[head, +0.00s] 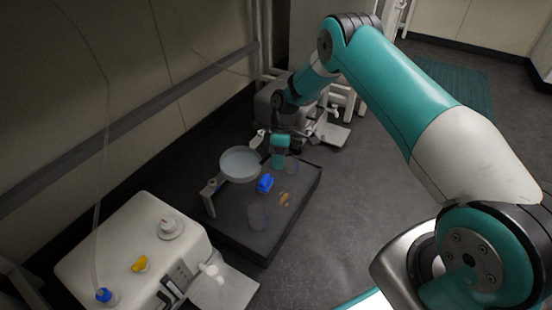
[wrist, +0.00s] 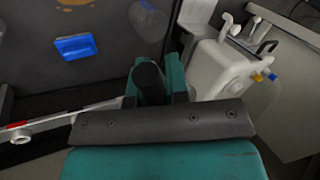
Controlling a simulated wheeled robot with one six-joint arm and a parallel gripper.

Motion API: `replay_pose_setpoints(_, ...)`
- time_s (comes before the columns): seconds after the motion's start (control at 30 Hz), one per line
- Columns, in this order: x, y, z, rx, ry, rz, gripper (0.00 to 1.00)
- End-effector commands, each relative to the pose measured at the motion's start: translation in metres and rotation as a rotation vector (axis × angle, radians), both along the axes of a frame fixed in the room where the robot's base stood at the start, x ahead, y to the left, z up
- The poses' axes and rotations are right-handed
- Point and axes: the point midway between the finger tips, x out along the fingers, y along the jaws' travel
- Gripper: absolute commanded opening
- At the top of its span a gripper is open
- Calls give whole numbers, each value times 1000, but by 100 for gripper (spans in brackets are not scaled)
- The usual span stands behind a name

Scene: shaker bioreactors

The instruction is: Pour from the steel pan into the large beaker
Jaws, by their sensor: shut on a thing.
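The steel pan (head: 240,165) is a round, pale grey dish in the head view, at the left side of the dark platform. My gripper (head: 280,150) is just right of it. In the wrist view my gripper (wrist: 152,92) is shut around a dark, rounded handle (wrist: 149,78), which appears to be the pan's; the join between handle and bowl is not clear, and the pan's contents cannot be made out. A clear beaker (head: 257,217), which looks like the large one, stands near the platform's front; it also shows at the top of the wrist view (wrist: 149,18).
A smaller clear vessel (head: 291,167) stands at the platform's back right. A blue block (head: 265,183) and a brown item (head: 285,199) lie mid-platform. A small post (head: 209,196) is at the left edge. A white machine (head: 140,235) stands front left. Floor to the right is clear.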

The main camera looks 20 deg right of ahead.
Motion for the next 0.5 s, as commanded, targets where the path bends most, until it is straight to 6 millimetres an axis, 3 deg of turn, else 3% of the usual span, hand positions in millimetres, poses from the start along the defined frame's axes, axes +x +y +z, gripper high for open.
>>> replay_pose_setpoints(0.07,-3,0,9,1,-19,1,0)
replay_pose_setpoints(0.5,-2,-1,-5,4,-32,-1,0)
